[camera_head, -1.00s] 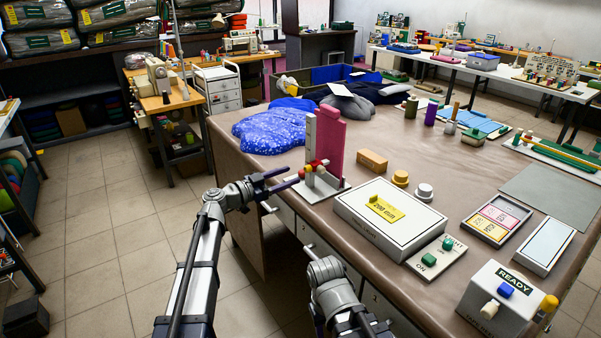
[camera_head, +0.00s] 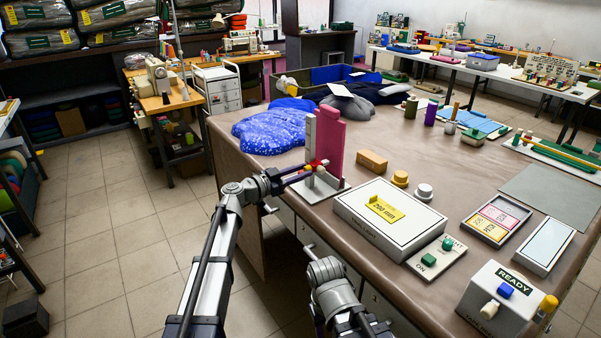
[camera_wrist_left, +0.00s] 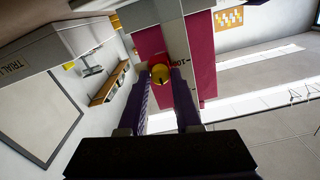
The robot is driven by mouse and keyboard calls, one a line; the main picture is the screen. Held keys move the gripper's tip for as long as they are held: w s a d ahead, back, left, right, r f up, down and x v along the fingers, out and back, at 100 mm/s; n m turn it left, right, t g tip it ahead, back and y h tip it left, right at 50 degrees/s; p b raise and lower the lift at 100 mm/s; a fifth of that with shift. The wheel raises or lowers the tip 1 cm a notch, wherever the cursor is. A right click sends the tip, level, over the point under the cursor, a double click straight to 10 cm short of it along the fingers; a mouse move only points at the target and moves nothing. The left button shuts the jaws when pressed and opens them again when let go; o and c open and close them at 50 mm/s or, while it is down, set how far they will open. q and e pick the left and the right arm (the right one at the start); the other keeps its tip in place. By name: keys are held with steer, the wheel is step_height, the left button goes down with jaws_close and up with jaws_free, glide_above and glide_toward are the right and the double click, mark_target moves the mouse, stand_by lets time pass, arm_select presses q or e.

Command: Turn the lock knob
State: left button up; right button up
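The lock stand has a pink upright panel (camera_head: 334,148) and a grey post (camera_head: 310,139) on a pale base at the table's near left edge. A small yellow and red knob sits low on it, mostly covered by my gripper in the head view. In the left wrist view the round yellow knob (camera_wrist_left: 160,74) lies between the tips of my two purple fingers. My left gripper (camera_head: 309,170) reaches it from the left, with the fingers apart on either side. Whether they touch the knob is unclear. My right arm shows at bottom centre, its gripper out of sight.
A white box (camera_head: 390,217) with a yellow label, a tan block (camera_head: 372,161) and yellow and white round knobs stand right of the stand. A blue bagged comforter (camera_head: 270,128) lies behind it.

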arm_select(q)
jaws_close()
